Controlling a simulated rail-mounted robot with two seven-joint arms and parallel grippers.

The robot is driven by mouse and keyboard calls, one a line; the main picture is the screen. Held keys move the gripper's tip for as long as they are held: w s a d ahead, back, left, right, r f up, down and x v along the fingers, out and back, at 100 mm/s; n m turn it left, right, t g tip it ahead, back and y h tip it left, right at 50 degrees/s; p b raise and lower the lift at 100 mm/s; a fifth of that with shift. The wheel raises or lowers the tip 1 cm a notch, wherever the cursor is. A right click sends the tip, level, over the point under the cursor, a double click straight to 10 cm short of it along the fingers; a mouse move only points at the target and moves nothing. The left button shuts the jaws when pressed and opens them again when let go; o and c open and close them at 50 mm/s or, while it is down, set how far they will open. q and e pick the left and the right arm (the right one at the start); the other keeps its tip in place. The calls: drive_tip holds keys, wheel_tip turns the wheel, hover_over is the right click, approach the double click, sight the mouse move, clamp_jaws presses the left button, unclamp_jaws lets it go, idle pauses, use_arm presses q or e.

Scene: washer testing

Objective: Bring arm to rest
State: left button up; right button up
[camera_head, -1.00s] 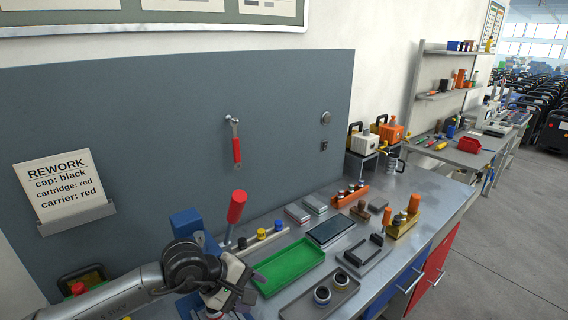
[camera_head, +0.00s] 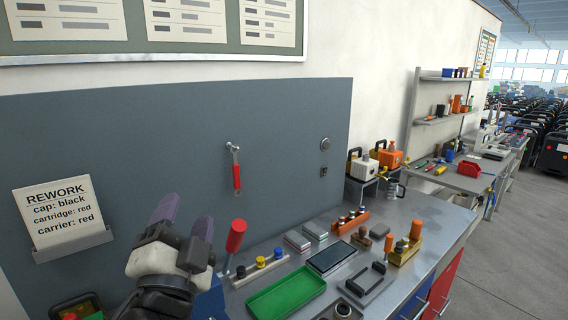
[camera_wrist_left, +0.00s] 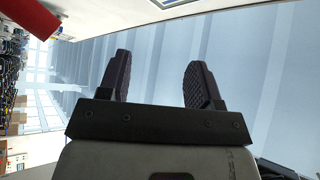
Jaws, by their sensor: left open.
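My left gripper (camera_head: 184,222) is raised at the lower left of the head view, in front of the grey back panel (camera_head: 110,120). Its two purple-dark fingers point up and stand apart with nothing between them. In the left wrist view the same fingers (camera_wrist_left: 155,78) are spread and empty, with a pale, sideways-tilted background beyond them. The red-handled lever (camera_head: 235,236) stands just right of the gripper in the head view. My right gripper does not show in any view.
The steel workbench (camera_head: 322,266) holds a green tray (camera_head: 286,292), a dark flat tablet-like plate (camera_head: 331,258), orange and yellow holders and several small parts. A rework sign (camera_head: 65,210) hangs at left. A red-handled tool (camera_head: 236,172) hangs on the panel. Space above the bench is clear.

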use_arm(q)
drive_tip(key=s+a+f+n+g, duration=0.2)
drive_tip(key=s+f+g, duration=0.3)
drive_tip(key=f, duration=1)
drive_tip(key=s+a+f+n+g, duration=0.3)
drive_tip(key=s+f, duration=0.5)
drive_tip(key=f, duration=0.6)
drive_tip(key=s+a+f+n+g, duration=0.3)
drive_tip(key=s+f+g, duration=0.4)
drive_tip(key=f, duration=0.8)
drive_tip(key=shift+f+n+h, duration=0.3)
drive_tip(key=shift+n+h, duration=0.1)
drive_tip(key=s+f+g, duration=0.4)
drive_tip(key=s+f, duration=0.5)
drive_tip(key=s, duration=0.4)
wheel_tip(320, 180, up, 34)
drive_tip(key=p, duration=3.4)
drive_tip(key=shift+s+d+r+p, duration=0.15)
drive_tip(key=shift+d+r+p, duration=0.05)
drive_tip(key=shift+d+p, duration=0.15)
